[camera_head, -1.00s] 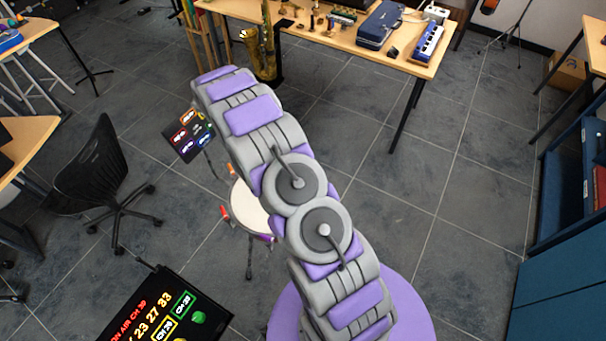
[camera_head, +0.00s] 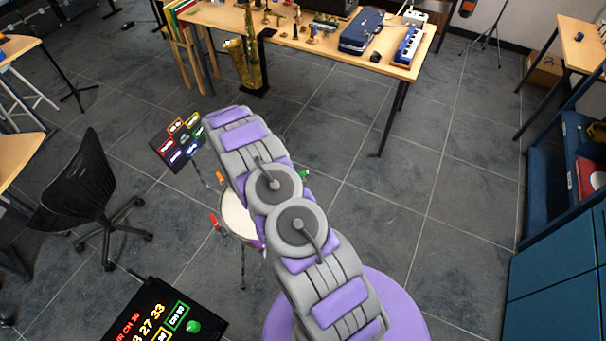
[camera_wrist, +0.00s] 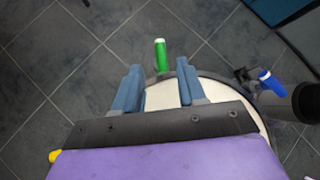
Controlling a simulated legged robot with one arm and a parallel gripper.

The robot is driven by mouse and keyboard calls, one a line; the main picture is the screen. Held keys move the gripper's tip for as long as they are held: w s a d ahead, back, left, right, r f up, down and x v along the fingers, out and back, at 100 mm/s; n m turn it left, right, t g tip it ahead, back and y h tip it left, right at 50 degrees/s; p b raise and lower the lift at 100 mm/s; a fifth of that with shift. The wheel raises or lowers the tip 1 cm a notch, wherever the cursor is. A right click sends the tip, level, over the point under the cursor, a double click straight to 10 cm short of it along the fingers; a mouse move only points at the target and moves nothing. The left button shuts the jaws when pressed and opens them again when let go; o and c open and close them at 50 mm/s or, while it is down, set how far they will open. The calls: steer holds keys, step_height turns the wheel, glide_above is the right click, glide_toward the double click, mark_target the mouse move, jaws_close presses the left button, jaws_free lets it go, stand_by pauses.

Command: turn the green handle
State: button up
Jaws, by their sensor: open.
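The green handle (camera_wrist: 160,55) stands at the far rim of a white-topped drum (camera_wrist: 215,105) in the wrist view. In the head view the green handle (camera_head: 304,174) shows just right of my arm, and the drum (camera_head: 236,217) is partly hidden behind the arm. My gripper (camera_wrist: 158,72) is open over the drum. Its two blue-grey fingers point toward the green handle, which appears between and just beyond the fingertips. Nothing is between the fingers; I cannot tell the exact height gap. The gripper is hidden in the head view.
A blue handle (camera_wrist: 270,82) sits right of the drum beside a dark cylinder (camera_wrist: 306,102). A red handle (camera_head: 215,221) and an orange one (camera_head: 219,176) are on the drum's left. A lit panel (camera_head: 178,142) stands behind it. Open floor lies right of my arm.

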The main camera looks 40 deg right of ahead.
mark_target(303, 173)
steer(key=x, duration=0.5)
steer(key=shift+s+d+f, duration=0.15)
steer(key=shift+s+f, duration=0.05)
steer(key=shift+f, duration=0.05)
steer(key=shift+s+d+f, duration=0.15)
steer(key=shift+d+f, duration=0.3)
steer(key=shift+d, duration=0.15)
steer(key=shift+a, duration=0.1)
steer(key=shift+c, duration=0.2)
steer(key=shift+c, duration=0.8)
jaws_close()
